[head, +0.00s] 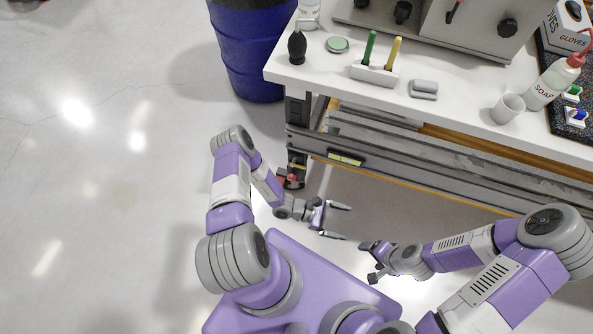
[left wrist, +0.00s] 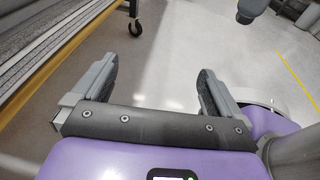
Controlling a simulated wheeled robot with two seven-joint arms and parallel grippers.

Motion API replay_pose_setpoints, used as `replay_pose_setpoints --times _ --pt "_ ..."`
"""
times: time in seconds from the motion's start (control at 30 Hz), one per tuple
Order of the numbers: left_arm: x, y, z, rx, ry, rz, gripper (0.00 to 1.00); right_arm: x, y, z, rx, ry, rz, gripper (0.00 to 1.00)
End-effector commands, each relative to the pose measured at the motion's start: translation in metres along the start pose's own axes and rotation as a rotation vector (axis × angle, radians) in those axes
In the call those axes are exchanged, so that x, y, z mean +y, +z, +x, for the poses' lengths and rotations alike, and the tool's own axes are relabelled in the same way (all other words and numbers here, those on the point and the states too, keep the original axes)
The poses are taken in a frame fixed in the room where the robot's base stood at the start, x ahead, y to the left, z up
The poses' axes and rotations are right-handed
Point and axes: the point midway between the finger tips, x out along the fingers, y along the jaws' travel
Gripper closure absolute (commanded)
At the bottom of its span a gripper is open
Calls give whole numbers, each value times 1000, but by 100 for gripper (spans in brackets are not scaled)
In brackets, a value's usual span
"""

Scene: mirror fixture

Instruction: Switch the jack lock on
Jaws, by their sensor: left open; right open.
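The jack lock is hard to make out. A small red and dark fitting (head: 289,178) sits low at the bench's near left leg and may be it; my left arm partly covers it, and its lock position cannot be told. My left gripper (head: 345,222) is open and empty, in front of the bench and to the right of that fitting. In the left wrist view its two fingers (left wrist: 157,87) are spread over bare floor. My right gripper (head: 369,262) is open and empty, below and right of the left one.
The white bench (head: 462,122) carries bottles, a cup (head: 507,108), two coloured handles in a holder and a grey machine. A blue bin (head: 252,50) stands left of it. A dark caster (left wrist: 135,27) shows in the left wrist view. Open floor lies left.

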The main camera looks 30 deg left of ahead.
Motion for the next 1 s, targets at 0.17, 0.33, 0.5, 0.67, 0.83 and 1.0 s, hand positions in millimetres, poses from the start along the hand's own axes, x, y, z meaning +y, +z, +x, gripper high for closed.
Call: replay_pose_setpoints --times 0.17,0.33,0.5,0.67,0.83,1.0 --pt "101 -61 -45 -172 651 -156 0 6 -1 15 0 0 0 22" --pt "142 -117 -125 -202 1159 -176 0 8 -1 23 0 0 0 22" --pt "145 -145 -173 -180 1418 -157 0 9 -1 26 0 0 0 22" --pt "158 -149 -182 -175 1468 -148 0 11 -1 30 0 0 0 22" --pt "185 -149 -178 -176 1463 -149 0 14 -2 38 0 0 0 22" --pt "208 -148 -176 -176 1462 -149 0 17 -2 45 0 0 0 22"
